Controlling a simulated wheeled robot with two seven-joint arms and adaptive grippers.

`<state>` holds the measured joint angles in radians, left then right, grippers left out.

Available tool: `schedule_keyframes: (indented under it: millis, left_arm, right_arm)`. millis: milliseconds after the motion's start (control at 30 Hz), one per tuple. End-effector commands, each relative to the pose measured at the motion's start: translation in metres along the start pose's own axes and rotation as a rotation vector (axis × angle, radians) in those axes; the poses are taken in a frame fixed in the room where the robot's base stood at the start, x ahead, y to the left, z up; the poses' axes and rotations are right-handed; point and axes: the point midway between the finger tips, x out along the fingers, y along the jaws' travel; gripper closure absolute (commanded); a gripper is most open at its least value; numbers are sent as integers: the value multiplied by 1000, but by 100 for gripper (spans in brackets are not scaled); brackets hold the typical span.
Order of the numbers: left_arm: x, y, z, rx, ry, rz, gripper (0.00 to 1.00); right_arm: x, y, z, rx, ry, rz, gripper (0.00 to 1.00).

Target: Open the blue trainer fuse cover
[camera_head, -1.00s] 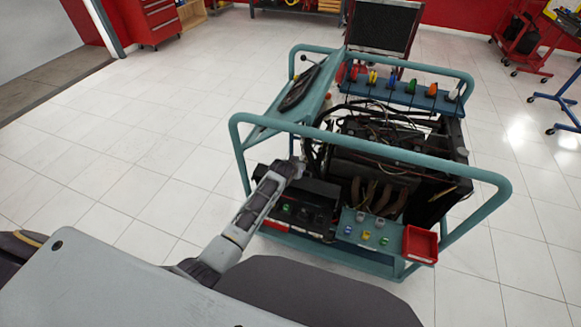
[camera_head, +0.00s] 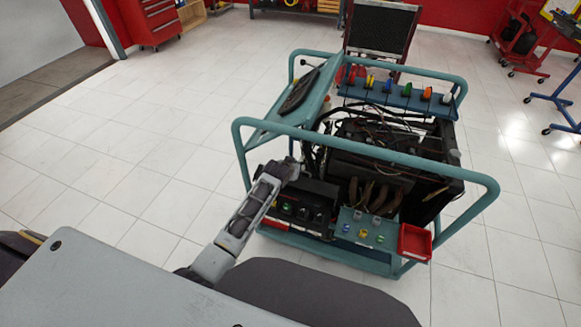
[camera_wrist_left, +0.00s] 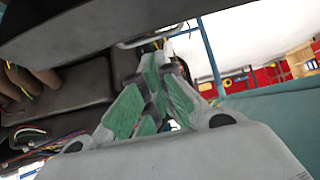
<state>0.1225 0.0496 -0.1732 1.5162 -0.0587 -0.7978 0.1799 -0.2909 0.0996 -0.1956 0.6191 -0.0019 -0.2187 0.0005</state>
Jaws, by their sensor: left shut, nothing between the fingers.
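The blue-green trainer frame (camera_head: 365,149) stands in front of me with an engine (camera_head: 385,160) inside it. A black box (camera_head: 318,187), which looks like the fuse box with its cover, sits at its front left above a row of knobs. I cannot tell whether the cover is raised. My left gripper (camera_head: 297,166) is at the box's back left corner, partly hidden by my own wrist. In the left wrist view its green-padded fingers (camera_wrist_left: 155,95) are together and empty. A dark flat panel (camera_wrist_left: 110,28) crosses close above them; contact is unclear. My right gripper is out of view.
The trainer's top rail (camera_head: 365,149) runs across beside my left wrist. A red tray (camera_head: 415,243) and a small panel with coloured caps (camera_head: 365,230) are at the front right. A screen (camera_head: 381,28) stands behind. The floor to the left is clear.

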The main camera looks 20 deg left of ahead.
Motion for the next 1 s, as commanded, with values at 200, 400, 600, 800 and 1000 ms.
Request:
schedule_keyframes:
  millis: [200, 400, 600, 800, 1000]
  left_arm:
    - [-20, 0, -1, 0, 0, 0, 100]
    - [-38, 0, -3, 0, 0, 0, 100]
    - [-54, 0, -5, 0, 0, 0, 100]
    - [-63, 0, -6, 0, 0, 0, 100]
    - [-65, 0, -6, 0, -1, 0, 100]
  right_arm:
    - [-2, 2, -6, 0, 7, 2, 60]
    - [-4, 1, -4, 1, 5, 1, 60]
    - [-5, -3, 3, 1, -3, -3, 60]
    - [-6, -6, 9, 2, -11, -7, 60]
    - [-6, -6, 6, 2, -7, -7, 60]
